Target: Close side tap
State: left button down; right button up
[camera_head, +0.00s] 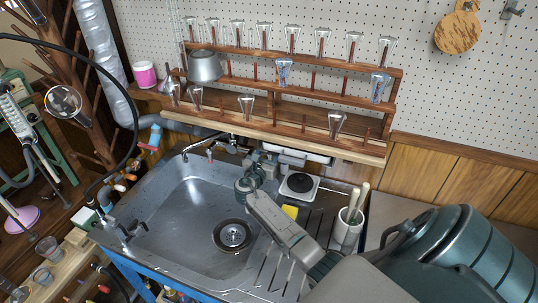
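The metal sink (180,262) stands in the middle of the view with a round drain in its basin. A dark metal tap fitting (128,232) is on its left rim; whether it is open or closed cannot be told. Another tap (228,146) with a spout is at the sink's back edge. My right arm comes in from the lower right and reaches over the sink. My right gripper (258,160) is at the back edge, close to the back tap's right side; contact cannot be told. Its fingers are too small and covered to read. My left gripper is not in view.
A wooden rack (300,107) with glass funnels stands behind the sink. A white cup (347,228) with wooden-handled tools and a white square plate (299,186) are on the right. Black hose, pipes and a wooden stand (82,90) crowd the left.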

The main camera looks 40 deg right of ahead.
jog(key=o, duration=1)
jog(key=shift+a, duration=0.1)
jog(key=shift+s+a+f, duration=0.15)
jog(key=shift+s+a, duration=0.05)
jog(key=shift+a, duration=0.1)
jog(key=shift+b+v, duration=1.25)
jog(key=shift+v, duration=3.8)
